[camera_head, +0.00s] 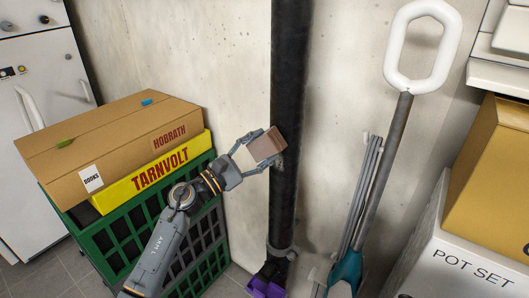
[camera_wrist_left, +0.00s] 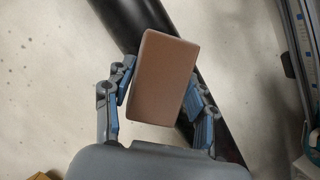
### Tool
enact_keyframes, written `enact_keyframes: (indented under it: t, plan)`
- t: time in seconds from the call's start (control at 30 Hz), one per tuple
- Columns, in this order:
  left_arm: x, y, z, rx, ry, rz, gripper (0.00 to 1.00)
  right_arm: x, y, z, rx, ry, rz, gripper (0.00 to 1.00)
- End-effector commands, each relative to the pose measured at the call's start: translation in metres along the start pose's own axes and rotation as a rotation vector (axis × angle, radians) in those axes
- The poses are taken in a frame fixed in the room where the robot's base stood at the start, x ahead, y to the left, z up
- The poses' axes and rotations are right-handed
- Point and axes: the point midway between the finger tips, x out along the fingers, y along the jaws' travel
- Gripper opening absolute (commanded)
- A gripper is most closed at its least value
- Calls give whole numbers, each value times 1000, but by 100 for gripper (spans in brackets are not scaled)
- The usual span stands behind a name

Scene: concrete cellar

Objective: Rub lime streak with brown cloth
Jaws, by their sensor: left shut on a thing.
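The brown cloth (camera_head: 268,143) looks like a folded, block-shaped pad. My left gripper (camera_head: 260,150) is shut on it and holds it in front of the black pipe (camera_head: 290,80), partly overlapping its left edge. In the left wrist view the cloth (camera_wrist_left: 164,77) sits tilted between the two fingers, with the pipe (camera_wrist_left: 119,20) running diagonally behind it. I cannot tell whether the cloth touches the pipe. I cannot make out a clear lime streak; the cloth and gripper hide part of the pipe. My right gripper is not in view.
A green crate (camera_head: 97,243) with a yellow box (camera_head: 150,172) and a cardboard box (camera_head: 105,140) stands left. A shovel-like tool with a white loop handle (camera_head: 390,50) leans right of the pipe. A white pot-set box (camera_head: 455,262) stands far right. Bare wall (camera_head: 225,60) lies behind.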

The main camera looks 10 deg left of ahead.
Motion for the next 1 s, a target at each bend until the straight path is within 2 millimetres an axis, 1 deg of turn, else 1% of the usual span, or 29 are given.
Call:
enact_keyframes:
  t: [0.03, 0.1, 0.27, 0.47, 0.83, 1.0]
  plan:
    - [-1, -4, -4, 1, 0, 0, 30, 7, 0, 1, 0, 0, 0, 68]
    - [-2, -8, -7, 1, 0, 1, 30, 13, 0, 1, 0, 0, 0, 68]
    - [-2, -14, -12, 2, -1, 1, 30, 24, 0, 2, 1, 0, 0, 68]
    - [0, -16, -8, 1, -1, -1, 30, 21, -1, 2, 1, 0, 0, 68]
    - [9, -36, 14, 0, -2, -1, 30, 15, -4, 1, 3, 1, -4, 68]
    - [10, -41, 16, 1, -1, 0, 30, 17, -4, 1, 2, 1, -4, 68]
